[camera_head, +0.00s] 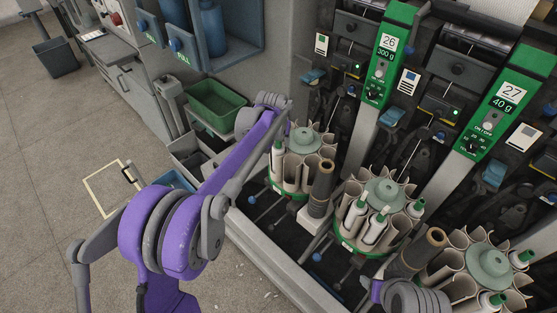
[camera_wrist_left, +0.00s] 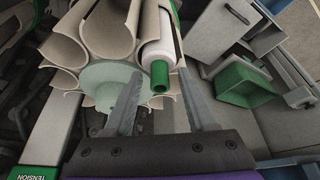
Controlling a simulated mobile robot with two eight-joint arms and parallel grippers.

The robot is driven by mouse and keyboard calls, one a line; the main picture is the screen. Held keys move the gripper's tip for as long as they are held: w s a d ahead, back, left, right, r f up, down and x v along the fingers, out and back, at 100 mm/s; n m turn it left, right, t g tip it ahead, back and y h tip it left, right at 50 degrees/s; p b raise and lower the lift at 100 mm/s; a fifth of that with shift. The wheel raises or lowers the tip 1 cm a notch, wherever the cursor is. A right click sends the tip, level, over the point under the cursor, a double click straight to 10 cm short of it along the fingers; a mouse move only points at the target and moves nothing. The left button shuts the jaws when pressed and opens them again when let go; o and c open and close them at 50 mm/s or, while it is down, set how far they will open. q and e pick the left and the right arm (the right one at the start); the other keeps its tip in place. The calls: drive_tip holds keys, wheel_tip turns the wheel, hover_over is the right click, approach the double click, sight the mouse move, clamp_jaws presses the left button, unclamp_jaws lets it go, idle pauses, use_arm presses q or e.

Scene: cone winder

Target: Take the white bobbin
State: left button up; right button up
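A white bobbin (camera_head: 278,160) with a green tip stands upright in a compartment of the left round magazine (camera_head: 304,139). In the left wrist view the white bobbin (camera_wrist_left: 159,50) shows its green tip towards me. My left gripper (camera_wrist_left: 161,76) is open, with one grey finger on each side of the green tip in the picture. How deep the fingers reach is unclear. In the head view the purple left arm ends above this magazine, and its wrist hides most of the fingers.
A middle magazine (camera_head: 384,192) holds several white bobbins, and another magazine (camera_head: 487,261) stands at the lower right. Brown tubes (camera_head: 321,188) stand between them. A green bin (camera_head: 214,104) is behind my left arm. Winder panels (camera_head: 386,56) rise behind. The floor at left is mostly clear.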

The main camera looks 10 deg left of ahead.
use_arm(q)
drive_tip(key=shift+c, duration=0.9)
